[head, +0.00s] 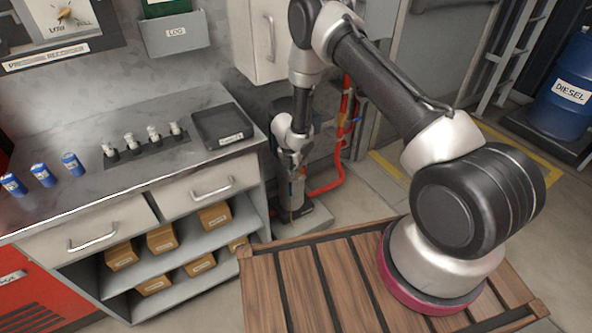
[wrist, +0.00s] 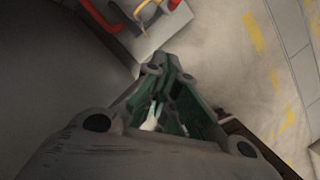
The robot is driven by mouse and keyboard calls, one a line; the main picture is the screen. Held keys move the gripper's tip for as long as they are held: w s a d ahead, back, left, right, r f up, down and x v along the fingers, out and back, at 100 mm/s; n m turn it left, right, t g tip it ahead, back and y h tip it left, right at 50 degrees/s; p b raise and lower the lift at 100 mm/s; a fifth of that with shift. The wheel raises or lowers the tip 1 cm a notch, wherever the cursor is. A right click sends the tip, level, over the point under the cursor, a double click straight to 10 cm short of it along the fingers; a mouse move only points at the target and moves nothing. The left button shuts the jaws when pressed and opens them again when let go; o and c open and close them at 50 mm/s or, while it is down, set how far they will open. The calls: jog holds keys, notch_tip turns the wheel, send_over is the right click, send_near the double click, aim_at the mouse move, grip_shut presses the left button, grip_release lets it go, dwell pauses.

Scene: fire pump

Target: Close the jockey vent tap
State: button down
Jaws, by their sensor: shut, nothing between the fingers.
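My gripper (head: 292,160) hangs low between the workbench and the red pipe in the head view. In the wrist view its fingers (wrist: 160,75) are together and empty, with the floor and a grey plinth beyond them. The red pipe (head: 345,100) rises along the wall and bends down to the floor area right of my gripper. A small blue handle (head: 357,121) sits on the pipework, apart from my gripper. The wrist view shows a red pipe (wrist: 101,14) and an orange-yellow part (wrist: 145,8) at the top edge. I cannot tell which part is the vent tap.
The steel workbench (head: 75,190) stands left, with a black tray (head: 220,126) and blue cans. A wooden slatted deck (head: 285,290) lies in front. A blue diesel drum (head: 566,90) and a ladder (head: 512,55) stand right. Open floor lies between.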

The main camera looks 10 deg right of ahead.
aim_at(304, 172)
jog(key=w+d+f, duration=0.3)
jog(key=w+f, duration=0.1)
jog(key=f, duration=0.4)
jog(key=shift+w+d, duration=0.35)
jog(key=shift+d, duration=0.05)
